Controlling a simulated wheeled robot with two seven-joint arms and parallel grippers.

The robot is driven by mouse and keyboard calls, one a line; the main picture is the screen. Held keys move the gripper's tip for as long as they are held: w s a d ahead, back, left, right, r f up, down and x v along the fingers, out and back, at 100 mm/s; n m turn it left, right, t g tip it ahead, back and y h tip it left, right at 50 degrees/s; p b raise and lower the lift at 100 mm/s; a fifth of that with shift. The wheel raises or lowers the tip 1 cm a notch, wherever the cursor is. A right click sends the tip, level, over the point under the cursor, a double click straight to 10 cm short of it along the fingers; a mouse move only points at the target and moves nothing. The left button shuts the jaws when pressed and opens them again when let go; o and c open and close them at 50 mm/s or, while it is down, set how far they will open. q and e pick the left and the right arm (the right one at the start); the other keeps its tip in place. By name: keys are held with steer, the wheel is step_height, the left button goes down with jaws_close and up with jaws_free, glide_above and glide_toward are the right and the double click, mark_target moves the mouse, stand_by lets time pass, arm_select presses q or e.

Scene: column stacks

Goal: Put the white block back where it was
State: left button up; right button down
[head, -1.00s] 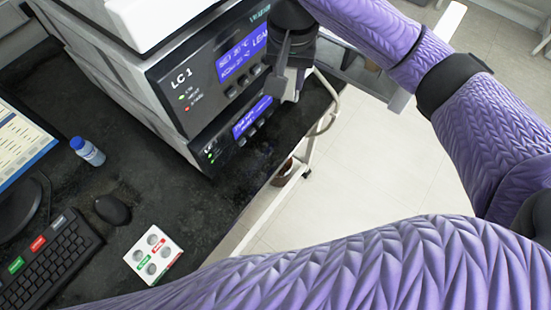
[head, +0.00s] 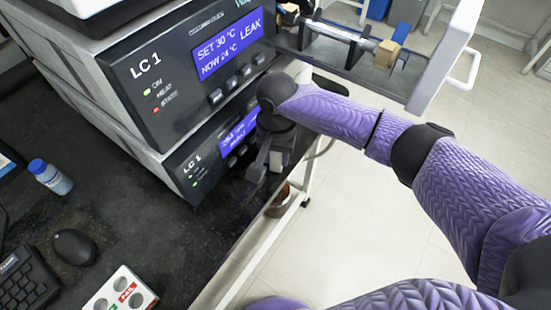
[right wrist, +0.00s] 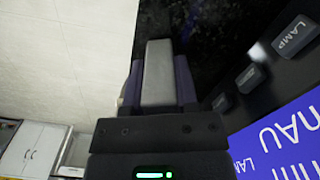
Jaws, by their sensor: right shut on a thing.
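My right gripper (head: 258,172) is low beside the front of the lower LC 1 unit, above the right edge of the dark bench. In the right wrist view the gripper (right wrist: 158,85) is shut on a pale grey-white block (right wrist: 158,70), held lengthwise between its two dark fingers. In the head view the gripper and wrist hide most of the block, and I cannot tell its outline there. My left gripper is not in view.
The stacked LC 1 units (head: 150,105) stand left of my right arm. An open compartment door (head: 445,60) juts out above the arm, near a column held by tan clips (head: 387,53).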

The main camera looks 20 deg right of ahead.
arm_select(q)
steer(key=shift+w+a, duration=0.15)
arm_select(e)
steer(key=shift+c, duration=1.9)
jaws_free()
steer(key=shift+f, duration=0.1)
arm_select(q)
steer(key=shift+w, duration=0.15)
arm_select(e)
step_height(320, 180, up, 12)
steer(key=p, duration=0.6)
steer(key=shift+w+f, duration=0.1)
steer(key=shift+f, duration=0.1)
steer(key=shift+r, duration=0.4)
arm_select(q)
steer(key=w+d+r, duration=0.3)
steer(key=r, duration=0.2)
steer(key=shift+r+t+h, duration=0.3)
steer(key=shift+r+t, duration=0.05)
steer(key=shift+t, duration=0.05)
